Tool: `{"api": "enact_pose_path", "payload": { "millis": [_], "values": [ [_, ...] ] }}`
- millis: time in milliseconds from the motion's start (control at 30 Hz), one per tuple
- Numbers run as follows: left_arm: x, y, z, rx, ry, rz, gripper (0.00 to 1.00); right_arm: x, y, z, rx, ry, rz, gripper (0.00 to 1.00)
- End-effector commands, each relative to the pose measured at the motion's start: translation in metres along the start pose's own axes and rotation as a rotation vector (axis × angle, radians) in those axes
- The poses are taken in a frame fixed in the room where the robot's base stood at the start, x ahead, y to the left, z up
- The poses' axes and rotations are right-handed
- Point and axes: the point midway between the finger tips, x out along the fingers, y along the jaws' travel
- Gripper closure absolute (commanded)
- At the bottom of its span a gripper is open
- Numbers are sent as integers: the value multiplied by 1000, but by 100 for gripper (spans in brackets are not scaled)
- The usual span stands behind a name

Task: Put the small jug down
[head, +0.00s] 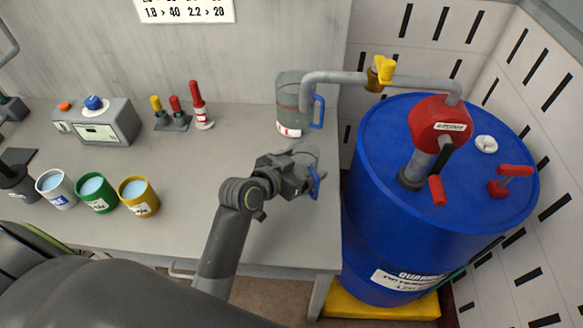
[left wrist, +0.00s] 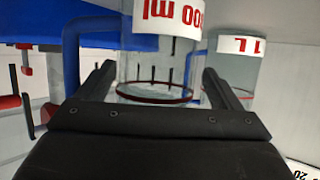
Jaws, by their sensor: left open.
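The small jug (head: 308,153) is clear, with a blue handle, and appears to stand on the worktop near its right edge. My left gripper (head: 297,178) is at it and partly hides it in the head view. In the left wrist view the small jug (left wrist: 157,72) shows between the two open fingers, with a red "ml" marking and its blue handle to the left. The left gripper (left wrist: 160,75) shows a gap beside the jug. My right gripper is not in view.
A larger jug (head: 290,108) marked 1 L stands behind, below the pipe spout. A blue drum (head: 385,225) with a red pump (head: 438,122) stands right of the worktop (head: 200,225). White, green and yellow cups (head: 138,197) stand at left. The worktop's middle is clear.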

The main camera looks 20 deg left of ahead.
Motion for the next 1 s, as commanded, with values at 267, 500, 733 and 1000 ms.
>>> {"api": "enact_pose_path", "payload": {
  "millis": [267, 500, 733, 1000],
  "values": [
    [-37, -1, 1, 3, 1, -1, 13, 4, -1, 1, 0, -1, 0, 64],
    [-83, -1, 0, 4, 1, -1, 13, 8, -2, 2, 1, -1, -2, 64],
    [-113, -1, 0, 3, 0, -1, 13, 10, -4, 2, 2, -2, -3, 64],
    [-120, 0, -1, 1, 0, 1, 13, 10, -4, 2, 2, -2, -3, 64]
  ]
}}
